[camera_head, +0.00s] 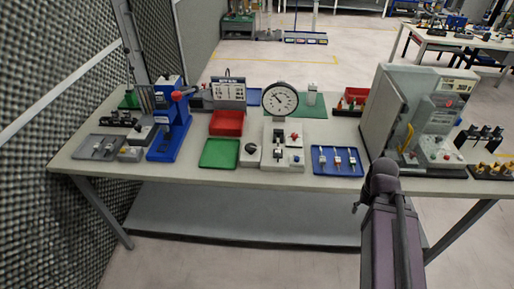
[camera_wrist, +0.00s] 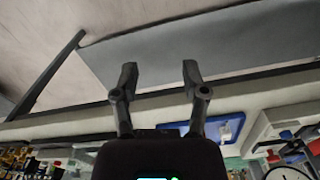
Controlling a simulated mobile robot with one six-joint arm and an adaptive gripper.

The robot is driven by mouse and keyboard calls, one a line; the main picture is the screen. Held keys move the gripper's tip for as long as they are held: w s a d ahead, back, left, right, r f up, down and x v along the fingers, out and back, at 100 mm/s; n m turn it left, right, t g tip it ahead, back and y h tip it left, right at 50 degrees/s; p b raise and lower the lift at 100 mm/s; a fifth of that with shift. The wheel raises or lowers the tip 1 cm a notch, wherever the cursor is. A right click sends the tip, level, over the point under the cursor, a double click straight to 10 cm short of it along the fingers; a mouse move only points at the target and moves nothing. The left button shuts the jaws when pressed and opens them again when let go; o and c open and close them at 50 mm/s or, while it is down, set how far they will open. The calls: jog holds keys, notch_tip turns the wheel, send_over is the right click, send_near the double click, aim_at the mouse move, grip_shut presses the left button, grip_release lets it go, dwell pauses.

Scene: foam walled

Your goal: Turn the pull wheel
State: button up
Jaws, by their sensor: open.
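No part is clearly marked as the pull wheel. A blue press (camera_head: 170,128) stands at the left of the table, with a red round knob (camera_head: 178,96) on its upper part. It looks like the likeliest place for a wheel, but the wheel's shape is too small to tell. My gripper (camera_wrist: 159,78) is open and empty in the wrist view, its two fingers apart in front of the table's edge. My arm (camera_head: 388,225) rises at the front right in the head view, well to the right of the press; its fingers are not clear there.
The table (camera_head: 75,162) also holds a dial gauge (camera_head: 280,100), a green tray (camera_head: 219,153), a red bin (camera_head: 226,122), a blue tray (camera_head: 325,170) and a tall grey machine (camera_head: 395,110). A lower shelf (camera_head: 240,215) lies beneath. A foam wall (camera_head: 50,120) stands close at left.

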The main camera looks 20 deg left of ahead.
jog(key=shift+d, duration=0.35)
jog(key=shift+o, duration=0.4)
jog(key=shift+d, duration=0.1)
jog(key=o, duration=0.3)
jog(key=shift+o, duration=1.1)
jog(key=shift+w+r, duration=0.1)
jog(key=shift+w, duration=0.1)
jog(key=w+a+r+n+p, duration=0.3)
jog(key=w+a+r+p, duration=0.2)
jog(key=w+a, duration=0.5)
jog(key=w+a+r+n+p, duration=0.2)
jog(key=a, duration=0.9)
jog(key=w+a+r+n+p, duration=0.2)
jog(key=w+a+r+p, duration=0.1)
jog(key=a, duration=0.8)
jog(key=w+a+r+n+p, duration=0.2)
jog(key=a+r+p, duration=0.1)
jog(key=a, duration=0.8)
jog(key=shift+w+a, duration=0.25)
jog(key=shift+f, duration=0.1)
